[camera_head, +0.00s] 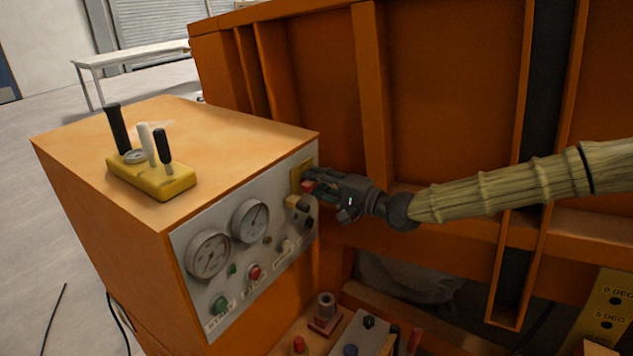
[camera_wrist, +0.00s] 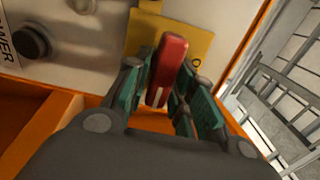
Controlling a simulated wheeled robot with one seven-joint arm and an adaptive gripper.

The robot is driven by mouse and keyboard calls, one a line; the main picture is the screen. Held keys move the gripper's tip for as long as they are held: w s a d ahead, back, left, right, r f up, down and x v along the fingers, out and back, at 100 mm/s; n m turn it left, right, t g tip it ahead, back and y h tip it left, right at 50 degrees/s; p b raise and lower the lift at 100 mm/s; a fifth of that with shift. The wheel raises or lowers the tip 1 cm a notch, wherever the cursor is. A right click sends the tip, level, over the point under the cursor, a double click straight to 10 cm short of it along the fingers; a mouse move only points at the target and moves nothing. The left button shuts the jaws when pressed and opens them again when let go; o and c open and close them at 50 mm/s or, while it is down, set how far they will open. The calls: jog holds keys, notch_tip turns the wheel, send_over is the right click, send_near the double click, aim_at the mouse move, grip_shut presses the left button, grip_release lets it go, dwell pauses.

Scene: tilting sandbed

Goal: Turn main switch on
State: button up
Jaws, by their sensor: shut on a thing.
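The main switch is a red handle (camera_wrist: 167,70) on a yellow plate (camera_wrist: 180,38), seen in the wrist view. In the head view the yellow plate (camera_head: 296,178) is at the upper right end of the grey control panel (camera_head: 240,250), and the red handle (camera_head: 308,187) shows in front of it. My gripper (camera_head: 318,190) reaches in from the right. In the wrist view the green-padded fingers of my gripper (camera_wrist: 163,90) stand on either side of the red handle and are shut on it. The finger contact is partly hidden.
Two round gauges (camera_head: 209,254) and several buttons, among them a green one (camera_head: 220,304) and a red one (camera_head: 255,272), are on the panel. A yellow lever block (camera_head: 150,178) stands on the orange cabinet top. The orange sandbed frame (camera_head: 371,95) rises close behind my arm.

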jog(key=o, duration=0.9)
jog(key=shift+d, duration=0.1)
jog(key=v, duration=1.1)
jog(key=shift+s+d, duration=0.2)
jog(key=shift+d, duration=0.15)
